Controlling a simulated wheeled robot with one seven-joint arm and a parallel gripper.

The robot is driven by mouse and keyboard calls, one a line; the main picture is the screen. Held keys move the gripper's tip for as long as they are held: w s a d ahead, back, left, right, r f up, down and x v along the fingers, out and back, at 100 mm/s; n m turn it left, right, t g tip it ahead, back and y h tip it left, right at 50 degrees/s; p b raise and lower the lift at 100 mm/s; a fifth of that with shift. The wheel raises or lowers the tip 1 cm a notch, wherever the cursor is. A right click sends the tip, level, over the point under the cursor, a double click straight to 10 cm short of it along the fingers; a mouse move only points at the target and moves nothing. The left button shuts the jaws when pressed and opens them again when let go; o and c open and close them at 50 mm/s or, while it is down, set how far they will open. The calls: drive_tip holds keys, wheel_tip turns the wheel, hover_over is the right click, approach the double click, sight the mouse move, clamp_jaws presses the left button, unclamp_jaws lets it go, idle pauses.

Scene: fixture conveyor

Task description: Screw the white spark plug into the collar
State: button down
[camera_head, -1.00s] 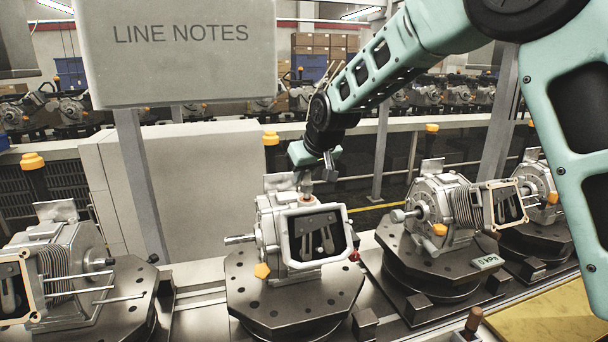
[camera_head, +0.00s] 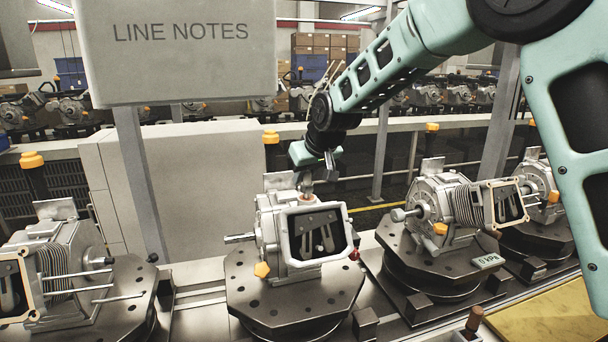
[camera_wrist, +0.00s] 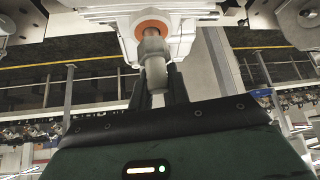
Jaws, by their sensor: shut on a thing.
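The white spark plug (camera_wrist: 154,68) is between the dark fingers of my gripper (camera_wrist: 158,95) in the wrist view. Its far end meets the orange-ringed collar (camera_wrist: 152,28) on the engine housing; how deep it sits I cannot tell. In the head view my gripper (camera_head: 307,178) is at the top of the middle engine (camera_head: 290,235), just behind its open-fronted box.
The middle engine stands on a dark round turntable (camera_head: 285,318). Similar engines stand on its left (camera_head: 65,255) and right (camera_head: 440,205).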

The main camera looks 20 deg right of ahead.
drive_tip(key=shift+f+b, duration=0.5)
drive_tip(key=shift+f, duration=0.25)
idle(0.4)
drive_tip(key=shift+a+m+h, duration=0.1)
drive_tip(key=shift+m+h, duration=0.3)
drive_tip(key=shift+m, duration=0.1)
drive_tip(key=m+h, duration=0.2)
drive_tip(key=m, duration=0.2)
drive_tip(key=shift+d+h+p, duration=0.25)
drive_tip(key=shift+h+p, duration=0.05)
drive_tip(key=shift+h, duration=0.1)
drive_tip(key=m, duration=0.1)
drive_tip(key=m+h, duration=0.1)
drive_tip(key=m+h+p, duration=0.1)
drive_tip(key=shift+d+r+m+g, duration=0.1)
drive_tip(key=shift+d+m+g, duration=0.15)
drive_tip(key=shift+m+g, duration=0.15)
drive_tip(key=shift+s+d+m, duration=0.1)
drive_tip(key=shift+d+m, duration=0.1)
drive_tip(key=shift+m, duration=0.5)
drive_tip(key=shift+h+p, duration=0.3)
drive_tip(key=shift+p, duration=0.05)
